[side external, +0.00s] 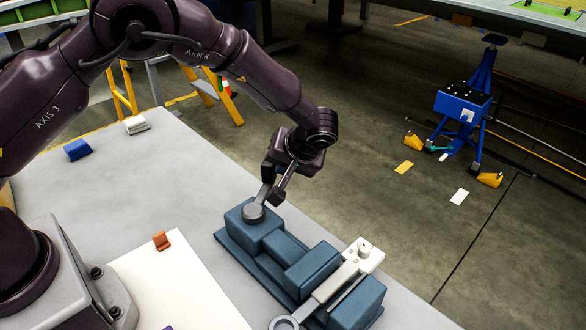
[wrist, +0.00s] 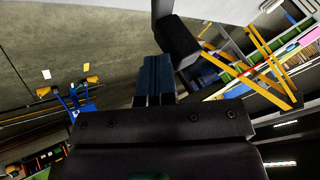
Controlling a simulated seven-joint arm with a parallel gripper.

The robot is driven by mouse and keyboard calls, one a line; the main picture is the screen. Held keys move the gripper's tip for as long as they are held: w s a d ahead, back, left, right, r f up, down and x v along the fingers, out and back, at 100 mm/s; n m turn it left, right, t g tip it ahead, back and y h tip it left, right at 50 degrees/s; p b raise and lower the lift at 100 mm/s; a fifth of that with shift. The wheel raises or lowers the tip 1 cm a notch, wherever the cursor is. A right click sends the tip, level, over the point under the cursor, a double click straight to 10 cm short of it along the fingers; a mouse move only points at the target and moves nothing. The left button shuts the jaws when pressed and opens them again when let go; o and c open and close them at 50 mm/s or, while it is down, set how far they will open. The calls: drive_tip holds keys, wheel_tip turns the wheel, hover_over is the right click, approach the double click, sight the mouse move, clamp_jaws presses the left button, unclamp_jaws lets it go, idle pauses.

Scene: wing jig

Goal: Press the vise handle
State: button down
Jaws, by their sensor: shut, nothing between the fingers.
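The blue vise (side external: 312,262) sits on the grey table near its right edge. Its handle (side external: 264,196) is a grey lever rising from a round grey hub on the vise's far-left end. My gripper (side external: 279,192) is shut and empty, pointing down close beside the lever's upper part. I cannot tell whether it touches the lever. A light grey bar with a ring end (side external: 334,284) and a white plate with a knob (side external: 364,252) lie across the vise's near end.
A blue block (side external: 77,149), a white block (side external: 137,124) and an orange-brown piece (side external: 161,241) lie to the left. A white board (side external: 178,288) lies in front. A blue stand (side external: 463,105) and yellow ladder (side external: 212,88) stand on the floor beyond the table.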

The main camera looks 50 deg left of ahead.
drive_tip(key=a+n+g, duration=0.2)
drive_tip(key=n, duration=0.1)
drive_tip(key=shift+s+a, duration=0.25)
drive_tip(key=shift+s, duration=0.1)
drive_tip(key=s+a+n+g+h, duration=0.2)
drive_tip(key=s+a+n+g, duration=0.2)
drive_tip(key=n, duration=0.3)
drive_tip(key=shift+s+a, duration=0.15)
drive_tip(key=shift+a, duration=0.1)
drive_tip(key=shift+s, duration=0.1)
drive_tip(key=w+d+r, duration=0.5)
drive_tip(key=w+r, duration=0.3)
drive_tip(key=shift+d, duration=0.15)
idle(0.4)
drive_tip(key=shift+w, duration=0.15)
